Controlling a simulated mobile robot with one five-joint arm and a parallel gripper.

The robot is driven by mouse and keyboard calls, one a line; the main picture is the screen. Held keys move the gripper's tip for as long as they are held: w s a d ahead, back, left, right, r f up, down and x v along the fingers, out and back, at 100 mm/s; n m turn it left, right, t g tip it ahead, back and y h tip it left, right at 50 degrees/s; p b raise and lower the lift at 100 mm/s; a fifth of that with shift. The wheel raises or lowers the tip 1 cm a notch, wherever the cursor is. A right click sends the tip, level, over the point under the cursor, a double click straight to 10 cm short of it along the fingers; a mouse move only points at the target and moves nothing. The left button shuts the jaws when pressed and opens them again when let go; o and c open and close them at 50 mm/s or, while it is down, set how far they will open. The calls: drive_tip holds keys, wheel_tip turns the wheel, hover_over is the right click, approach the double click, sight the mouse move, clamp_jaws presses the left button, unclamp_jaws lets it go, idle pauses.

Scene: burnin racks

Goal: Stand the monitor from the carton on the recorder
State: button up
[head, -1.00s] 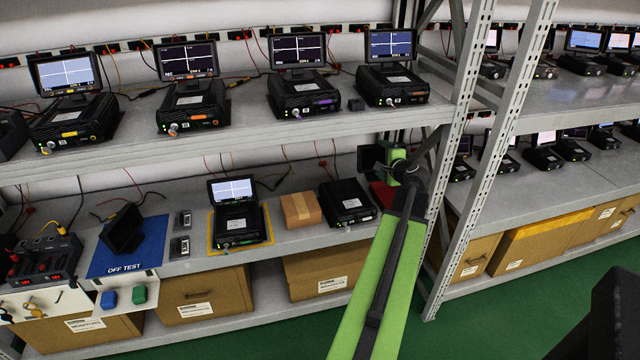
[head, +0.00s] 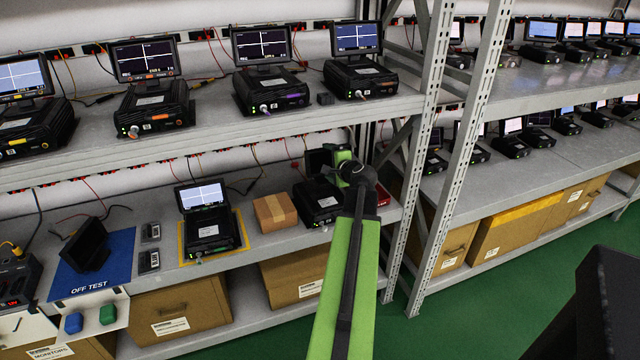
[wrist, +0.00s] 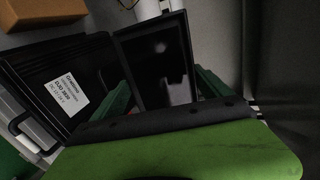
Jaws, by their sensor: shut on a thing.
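My gripper (head: 342,158) is shut on a small black monitor (head: 318,161), with its green fingers on either side of it. In the wrist view the monitor (wrist: 158,62) shows a dark, blank screen between the fingers (wrist: 165,95). The black recorder (head: 319,203) without a screen of its own sits on the middle shelf, just below and in front of the monitor. In the wrist view the recorder (wrist: 60,90), with its white label, lies left of the monitor, close to its edge. I cannot tell whether they touch. My arm hides part of the recorder's right side.
A small brown carton (head: 273,213) stands left of the recorder. Further left is a recorder with a lit monitor (head: 205,222) on a yellow-edged mat. A red tray (head: 373,192) lies right of my gripper, near the rack post (head: 425,150). The upper shelf (head: 225,135) is overhead.

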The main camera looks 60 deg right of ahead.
sight(320, 174)
drive_tip(key=w+f, duration=0.1)
drive_tip(key=w, duration=0.1)
drive_tip(key=w+f+b, duration=0.1)
drive_tip(key=w, duration=0.1)
drive_tip(key=shift+d+f, duration=0.15)
drive_tip(key=shift+d, duration=0.05)
wheel_tip(320, 174, down, 4)
drive_tip(key=b, duration=0.4)
drive_tip(key=shift+s+f+b, duration=0.1)
drive_tip(key=shift+f+b, duration=0.05)
drive_tip(key=shift+b, duration=0.15)
drive_tip(key=shift+r, duration=0.2)
drive_tip(key=shift+f, duration=0.15)
drive_tip(key=o, duration=1.8)
drive_tip(key=shift+a+r+p, duration=0.1)
drive_tip(key=shift+r+p, duration=0.15)
drive_tip(key=shift+p, duration=0.05)
drive_tip(key=p+v, duration=0.3)
drive_tip(key=v, duration=0.9)
drive_tip(key=shift+f+p, duration=0.2)
drive_tip(key=shift+p, duration=0.2)
